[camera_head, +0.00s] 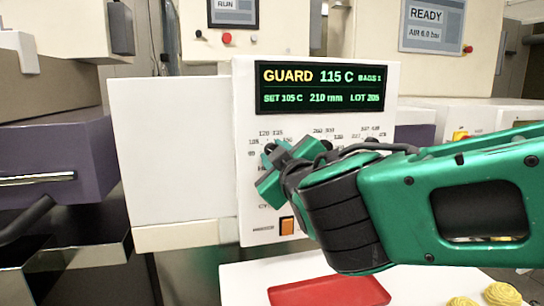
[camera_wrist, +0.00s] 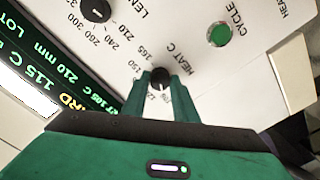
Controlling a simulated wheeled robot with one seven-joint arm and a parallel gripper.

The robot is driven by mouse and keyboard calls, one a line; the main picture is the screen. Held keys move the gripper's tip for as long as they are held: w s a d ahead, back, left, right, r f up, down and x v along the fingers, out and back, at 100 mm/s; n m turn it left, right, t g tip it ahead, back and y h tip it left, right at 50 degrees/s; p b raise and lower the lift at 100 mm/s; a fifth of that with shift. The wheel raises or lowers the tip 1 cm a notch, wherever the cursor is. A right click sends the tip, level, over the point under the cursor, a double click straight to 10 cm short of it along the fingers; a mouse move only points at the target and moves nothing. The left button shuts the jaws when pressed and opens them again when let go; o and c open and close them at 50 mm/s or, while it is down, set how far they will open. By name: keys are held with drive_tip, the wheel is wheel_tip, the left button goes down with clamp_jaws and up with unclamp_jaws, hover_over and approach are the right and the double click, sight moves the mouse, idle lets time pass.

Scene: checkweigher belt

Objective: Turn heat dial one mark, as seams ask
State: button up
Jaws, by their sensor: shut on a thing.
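The heat dial (camera_wrist: 160,78) is a small black knob beside the words HEAT C on the white control panel (camera_head: 262,215). My gripper (camera_wrist: 161,84) is shut on it, with one green finger on each side. In the head view my gripper (camera_head: 270,163) covers the dial and part of its scale. The dial's exact mark cannot be read. The panel's display (camera_head: 326,88) reads GUARD, 115 C, BAGS 1, and below, SET 105 C, 210 mm, LOT 205. No seams can be made out.
In the wrist view a black LENGTH dial (camera_wrist: 95,10) and a green CYCLE button (camera_wrist: 220,35) sit near my fingers. An orange switch (camera_head: 286,226) is low on the panel. A red tray (camera_head: 330,291) lies below, with pale yellow rounded items (camera_head: 502,294) at right.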

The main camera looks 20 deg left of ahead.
drive_tip(key=shift+s+f, duration=0.1)
drive_tip(key=shift+f, duration=0.15)
drive_tip(key=o, duration=1.1)
drive_tip(key=shift+r, duration=0.1)
drive_tip(key=shift+c, duration=0.2)
drive_tip(key=v, duration=1)
drive_tip(key=shift+s+d, duration=0.2)
drive_tip(key=shift+s, duration=0.05)
